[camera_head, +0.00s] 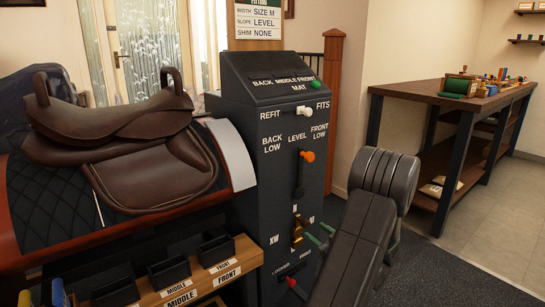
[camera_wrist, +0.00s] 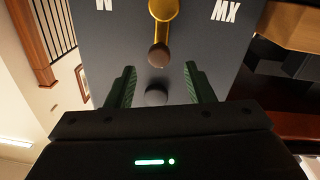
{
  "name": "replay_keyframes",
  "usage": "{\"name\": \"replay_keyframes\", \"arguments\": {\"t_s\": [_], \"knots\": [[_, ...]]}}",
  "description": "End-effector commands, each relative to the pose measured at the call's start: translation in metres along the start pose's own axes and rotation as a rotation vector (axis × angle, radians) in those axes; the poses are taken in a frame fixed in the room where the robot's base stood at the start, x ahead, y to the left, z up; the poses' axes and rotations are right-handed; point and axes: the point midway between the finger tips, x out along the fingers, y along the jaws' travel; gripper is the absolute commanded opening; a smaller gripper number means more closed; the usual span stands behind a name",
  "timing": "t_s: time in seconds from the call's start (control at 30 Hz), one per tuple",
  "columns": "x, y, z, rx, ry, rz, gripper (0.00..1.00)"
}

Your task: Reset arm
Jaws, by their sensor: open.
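My gripper (camera_head: 320,234) is in front of the lower part of the dark control console (camera_head: 285,190), beside the brass width lever (camera_head: 297,230). In the wrist view my gripper (camera_wrist: 160,85) has its two green-ridged fingers apart. The brass lever (camera_wrist: 163,12) with its brown knob (camera_wrist: 159,54) lies beyond the fingertips, between the letters W and MX. A dark round shape (camera_wrist: 156,95) shows between the fingers; I cannot tell whether it is a knob or a shadow. Nothing is visibly gripped. The brown saddle (camera_head: 130,150) rests on the padded stand at the left.
The console also has a white-knobbed lever (camera_head: 305,111), an orange-knobbed lever (camera_head: 307,157) and a red-knobbed lever (camera_head: 291,283). A shelf with labelled dark bins (camera_head: 170,272) stands at the lower left. A workbench (camera_head: 420,91) stands at the right, with open floor before it.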

Motion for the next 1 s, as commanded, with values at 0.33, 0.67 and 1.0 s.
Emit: {"name": "replay_keyframes", "arguments": {"t_s": [0.33, 0.67, 1.0], "knots": [[0.064, -0.001, 0.001, -0.002, 0.001, -0.002, 0.48], [0.082, 0.0, -0.001, 0.007, 0.001, 0.001, 0.48], [0.079, 0.001, -0.001, 0.006, 0.0, 0.001, 0.48]]}}
